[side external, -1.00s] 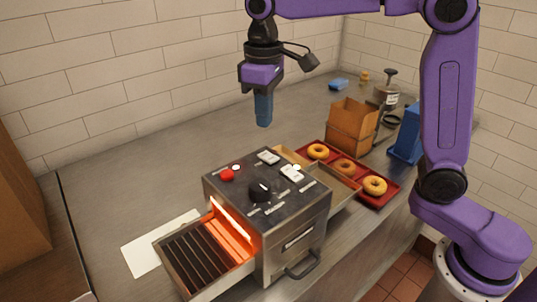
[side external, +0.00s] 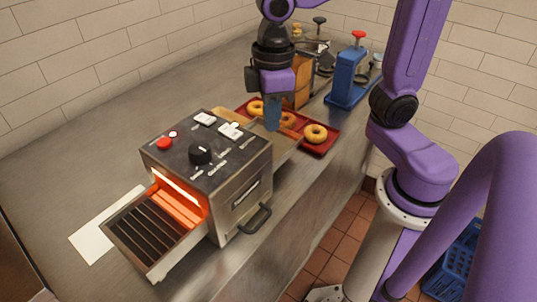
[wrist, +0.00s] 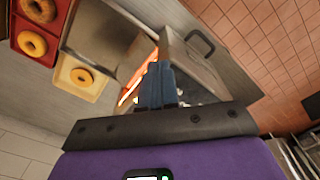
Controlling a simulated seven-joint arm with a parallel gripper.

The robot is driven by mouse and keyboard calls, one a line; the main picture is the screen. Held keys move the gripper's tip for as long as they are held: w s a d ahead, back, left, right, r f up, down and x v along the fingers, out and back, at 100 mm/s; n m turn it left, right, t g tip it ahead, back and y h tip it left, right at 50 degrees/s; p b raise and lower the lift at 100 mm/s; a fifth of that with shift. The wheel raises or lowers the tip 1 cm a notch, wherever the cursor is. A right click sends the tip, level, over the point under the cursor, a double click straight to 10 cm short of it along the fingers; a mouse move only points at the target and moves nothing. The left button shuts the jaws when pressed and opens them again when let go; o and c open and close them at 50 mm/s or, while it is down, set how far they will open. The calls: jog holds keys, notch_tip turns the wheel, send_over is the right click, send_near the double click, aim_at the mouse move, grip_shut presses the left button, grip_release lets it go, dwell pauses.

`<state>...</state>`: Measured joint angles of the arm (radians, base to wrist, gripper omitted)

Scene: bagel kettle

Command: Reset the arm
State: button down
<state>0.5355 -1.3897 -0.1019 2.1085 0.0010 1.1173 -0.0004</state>
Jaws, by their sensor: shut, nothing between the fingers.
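My gripper (side external: 272,125) has blue fingers and hangs pointing down in the side external view. It is above the area between the toaster oven and the red bagel tray, and its fingers overlap part of a bagel in the picture. In the wrist view the fingers (wrist: 155,85) are pressed together with nothing between them. The metal toaster oven (side external: 185,160) has a glowing orange opening and a slatted rack (side external: 150,232) on its near left side. In the wrist view its side handle (wrist: 200,42) shows past the fingers.
A red tray (side external: 322,148) holds bagels (side external: 316,133). In the wrist view one bagel (wrist: 82,77) lies on a pale square. A blue press-like device (side external: 347,80) stands behind the tray. A white sheet (side external: 90,240) lies at left. The counter's left side (side external: 60,180) is largely clear.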

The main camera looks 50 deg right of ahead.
jog(key=s+d+f+n, duration=0.1)
jog(key=s+d+f, duration=0.1)
jog(key=s, duration=0.4)
jog(key=s+d+f+n, duration=0.1)
jog(key=s+d+f, duration=0.2)
jog(key=s+d, duration=0.2)
jog(key=shift+s+f+n, duration=0.2)
jog(key=shift+s+n, duration=0.2)
jog(key=shift+s, duration=0.1)
